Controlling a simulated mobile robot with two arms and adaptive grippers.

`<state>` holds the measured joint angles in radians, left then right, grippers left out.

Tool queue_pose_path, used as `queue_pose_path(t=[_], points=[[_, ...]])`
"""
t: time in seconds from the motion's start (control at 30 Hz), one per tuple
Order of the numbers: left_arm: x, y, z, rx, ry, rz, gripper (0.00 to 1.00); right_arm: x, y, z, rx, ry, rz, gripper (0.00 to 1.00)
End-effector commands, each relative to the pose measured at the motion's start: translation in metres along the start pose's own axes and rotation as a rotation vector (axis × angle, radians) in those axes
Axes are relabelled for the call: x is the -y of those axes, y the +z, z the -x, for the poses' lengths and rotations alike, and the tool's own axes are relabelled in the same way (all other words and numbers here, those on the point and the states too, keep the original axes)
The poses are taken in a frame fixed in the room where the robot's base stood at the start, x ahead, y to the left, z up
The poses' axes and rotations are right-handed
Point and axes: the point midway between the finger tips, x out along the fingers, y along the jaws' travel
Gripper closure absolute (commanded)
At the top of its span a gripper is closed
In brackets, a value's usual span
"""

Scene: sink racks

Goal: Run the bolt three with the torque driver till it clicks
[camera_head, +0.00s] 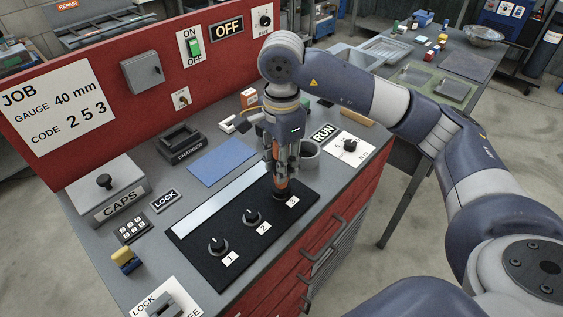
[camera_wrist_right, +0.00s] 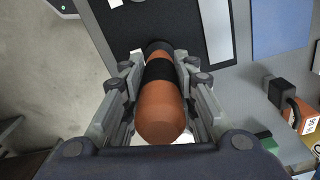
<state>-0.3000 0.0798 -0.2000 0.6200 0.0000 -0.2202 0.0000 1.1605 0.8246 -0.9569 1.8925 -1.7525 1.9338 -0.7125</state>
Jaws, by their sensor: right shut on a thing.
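My right gripper (camera_head: 281,165) is shut on the orange and black torque driver (camera_head: 281,185). The driver points down over the place labelled 3 on the black plate (camera_head: 200,254). Its lower end appears to meet bolt three, which is hidden under it; I cannot tell whether they touch. In the right wrist view the driver (camera_wrist_right: 162,108) lies between the fingers, its far end toward the black plate (camera_wrist_right: 165,22). Bolt one (camera_head: 217,244) and bolt two (camera_head: 251,216) stand beside labels 1 and 2. My left gripper is not in view.
The charger (camera_head: 181,143), the CAPS box (camera_head: 110,194) and a blue mat (camera_head: 222,161) are on the bench. A red panel rises behind.

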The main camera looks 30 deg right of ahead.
Motion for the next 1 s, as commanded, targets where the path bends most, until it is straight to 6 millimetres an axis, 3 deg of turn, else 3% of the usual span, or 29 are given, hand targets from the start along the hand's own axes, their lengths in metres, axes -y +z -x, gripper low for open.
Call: queue_pose_path(t=[0.53,1.0], points=[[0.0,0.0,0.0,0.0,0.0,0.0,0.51,-0.002,0.001,-0.004,0.0,0.012,0.003,1.0],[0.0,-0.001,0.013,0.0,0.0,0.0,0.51,-0.001,0.001,0.021,0.0,0.005,0.002,1.0]])
